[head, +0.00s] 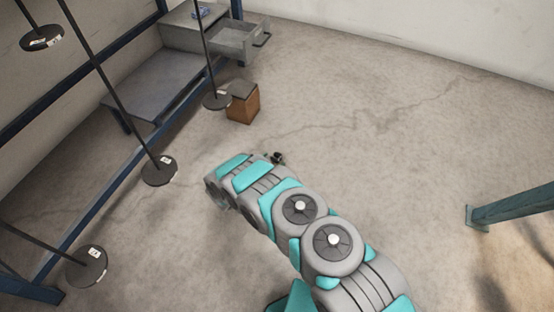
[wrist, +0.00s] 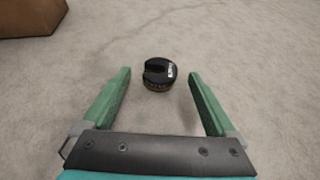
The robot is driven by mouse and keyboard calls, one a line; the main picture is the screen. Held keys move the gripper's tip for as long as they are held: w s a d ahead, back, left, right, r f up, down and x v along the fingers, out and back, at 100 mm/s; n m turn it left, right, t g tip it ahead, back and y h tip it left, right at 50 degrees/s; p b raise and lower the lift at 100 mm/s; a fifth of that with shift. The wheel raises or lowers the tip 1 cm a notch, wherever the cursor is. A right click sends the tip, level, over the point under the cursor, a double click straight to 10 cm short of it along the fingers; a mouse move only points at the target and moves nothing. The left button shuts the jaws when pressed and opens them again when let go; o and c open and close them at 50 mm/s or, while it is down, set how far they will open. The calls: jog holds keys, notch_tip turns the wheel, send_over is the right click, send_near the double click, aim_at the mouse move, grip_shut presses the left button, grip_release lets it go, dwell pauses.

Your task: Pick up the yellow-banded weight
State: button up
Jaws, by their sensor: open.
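My gripper is open and empty, with a green finger on each side and no visible contact. In the head view a small dark object (head: 278,158), seemingly the weight, shows beside my arm's far end. The arm hides most of my gripper there.
A brown box with a dark top (head: 242,106) stands on the floor beyond; it also shows in the wrist view (wrist: 30,16). Several labelled black discs hang on rods at left, one disc (head: 159,171) near my arm. A blue post (head: 510,208) stands at right. Floor around the weight is clear.

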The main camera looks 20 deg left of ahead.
aim_at(276, 160)
jog(key=shift+x, duration=1.35)
grip_shut()
jog(key=shift+r, duration=0.1)
jog(key=shift+r, duration=0.4)
jog(key=r, duration=0.3)
jog(key=shift+s+d, duration=0.15)
jog(key=shift+d, duration=0.1)
jog(key=s+d, duration=0.3)
jog(key=s+d+p, duration=0.1)
jog(key=s+d, duration=0.2)
jog(key=d, duration=0.1)
jog(key=s+d+r, duration=0.1)
jog(key=s+d, duration=0.2)
jog(key=d, duration=0.1)
jog(key=shift+s+d+p, duration=0.25)
jog(key=shift+s+p, duration=0.1)
jog(key=shift+s, duration=0.05)
jog(key=shift+s+d+r+p, duration=0.1)
jog(key=shift+r+p, duration=0.6)
jog(key=shift+r, duration=0.85)
